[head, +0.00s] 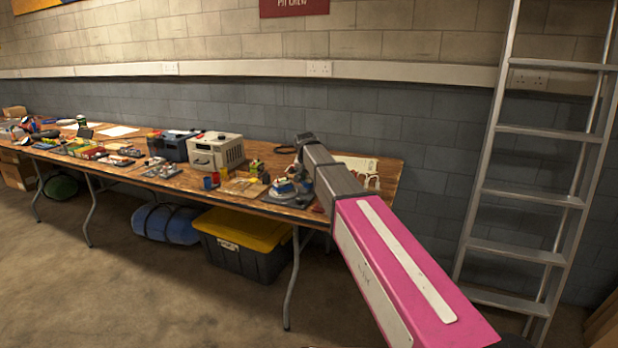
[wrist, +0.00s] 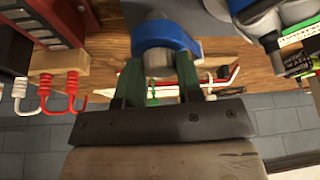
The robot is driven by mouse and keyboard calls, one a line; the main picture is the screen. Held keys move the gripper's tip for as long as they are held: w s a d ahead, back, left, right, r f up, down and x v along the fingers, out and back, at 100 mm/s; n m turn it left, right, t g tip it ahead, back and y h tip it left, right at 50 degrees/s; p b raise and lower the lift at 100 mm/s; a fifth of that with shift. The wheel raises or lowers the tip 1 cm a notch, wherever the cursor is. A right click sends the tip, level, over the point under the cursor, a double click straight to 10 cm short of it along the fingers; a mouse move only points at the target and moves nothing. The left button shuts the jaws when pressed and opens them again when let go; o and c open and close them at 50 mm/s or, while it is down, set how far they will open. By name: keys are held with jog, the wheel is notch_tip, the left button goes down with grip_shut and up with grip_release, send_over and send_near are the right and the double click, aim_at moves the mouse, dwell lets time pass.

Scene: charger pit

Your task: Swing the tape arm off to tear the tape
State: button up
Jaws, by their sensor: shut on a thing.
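My gripper (wrist: 158,68) has its two green fingers on either side of a blue curved piece (wrist: 170,48) with a grey middle, and is shut on it. This piece looks like part of the tape arm, but I cannot make out its whole shape. In the head view my arm reaches over the right part of the table. A small blue thing (head: 284,187) shows there on a grey base, close to my wrist. The fingertips are too small to tell apart in that view, and I cannot see any tape clearly.
The wooden table (head: 385,177) holds a beige box (head: 216,152), a dark blue case (head: 172,146) and many small items. Red and white hooks (wrist: 74,88) are near my gripper in the wrist view. A yellow-lidded bin (head: 243,230) is below; a ladder (head: 528,190) stands at right.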

dwell(0.4)
jog(key=o, duration=0.9)
jog(key=shift+r, duration=0.1)
jog(key=v, duration=1)
jog(key=shift+s+a+r, duration=0.1)
jog(key=shift+s+r, duration=0.1)
jog(key=shift+r, duration=0.05)
